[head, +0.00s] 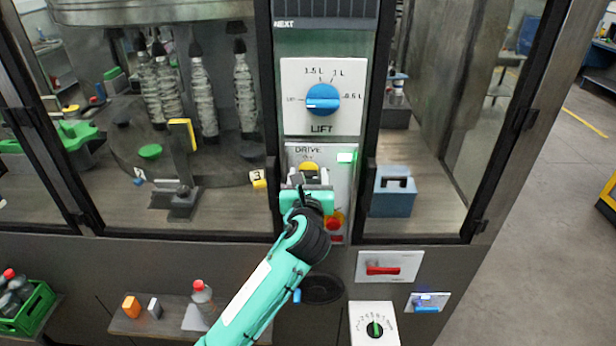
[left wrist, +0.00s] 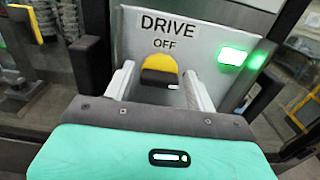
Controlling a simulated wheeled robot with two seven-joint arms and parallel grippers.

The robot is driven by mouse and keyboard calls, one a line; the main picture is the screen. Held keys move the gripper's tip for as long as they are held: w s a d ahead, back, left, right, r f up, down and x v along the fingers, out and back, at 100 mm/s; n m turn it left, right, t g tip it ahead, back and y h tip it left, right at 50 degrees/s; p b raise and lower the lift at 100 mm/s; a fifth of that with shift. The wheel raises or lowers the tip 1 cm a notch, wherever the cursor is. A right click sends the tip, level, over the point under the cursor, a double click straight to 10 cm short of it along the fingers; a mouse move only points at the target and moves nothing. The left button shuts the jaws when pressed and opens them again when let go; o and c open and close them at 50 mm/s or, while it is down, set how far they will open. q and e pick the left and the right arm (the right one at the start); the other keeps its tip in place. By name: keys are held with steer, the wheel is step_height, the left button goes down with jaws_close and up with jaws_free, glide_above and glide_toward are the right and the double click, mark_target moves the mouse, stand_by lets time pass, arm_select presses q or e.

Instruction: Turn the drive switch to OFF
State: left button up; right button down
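The drive switch is a yellow knob (head: 309,167) on the grey DRIVE panel (head: 343,184), under the word OFF. In the left wrist view the knob (left wrist: 159,70) sits between my two fingers, with a gap visible on each side. My left gripper (head: 309,177) is open in front of the panel; it also fills the lower left wrist view (left wrist: 160,88). The knob's lower part is hidden by my gripper, so its exact setting is hard to tell. A green lamp (head: 347,157) beside it is lit, also in the left wrist view (left wrist: 232,56). My right gripper is not in view.
The blue LIFT knob (head: 322,97) is directly above. A red button (head: 334,220) sits just below, partly behind my gripper. A red handle (head: 383,269) and a green dial (head: 375,328) are lower right. Glass doors flank the panel.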

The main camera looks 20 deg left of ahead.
arm_select(q)
steer(key=c, duration=0.7)
